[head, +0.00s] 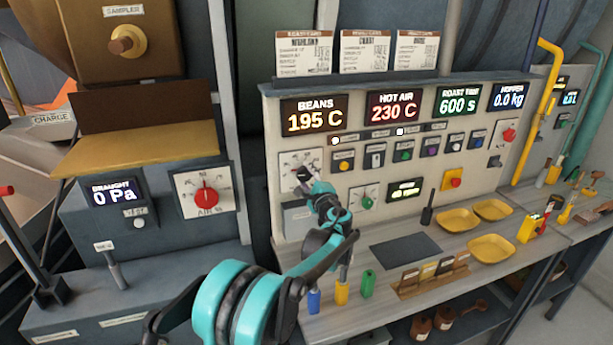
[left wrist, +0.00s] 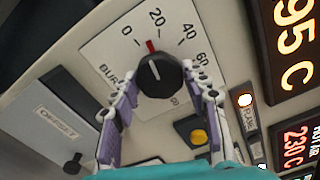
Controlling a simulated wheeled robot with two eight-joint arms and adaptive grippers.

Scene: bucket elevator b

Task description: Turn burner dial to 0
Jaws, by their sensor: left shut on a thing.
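The burner dial (left wrist: 158,75) is a round black knob with a red pointer mark on a white scale plate (left wrist: 112,48). The pointer lies between the 0 and the 20. In the head view its plate (head: 290,160) is at the left end of the console, and the knob is mostly hidden by my gripper. My left gripper (left wrist: 160,76) has one finger on each side of the knob and is shut on it; it also shows in the head view (head: 304,176). My right gripper is in neither view.
The console (head: 268,118) carries displays and a row of buttons; a yellow button (left wrist: 199,137) and a lit lamp (left wrist: 245,100) lie close to the dial. A green dial (head: 367,202) sits below right. Yellow trays (head: 458,219) and coloured bottles (head: 341,292) stand on the counter.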

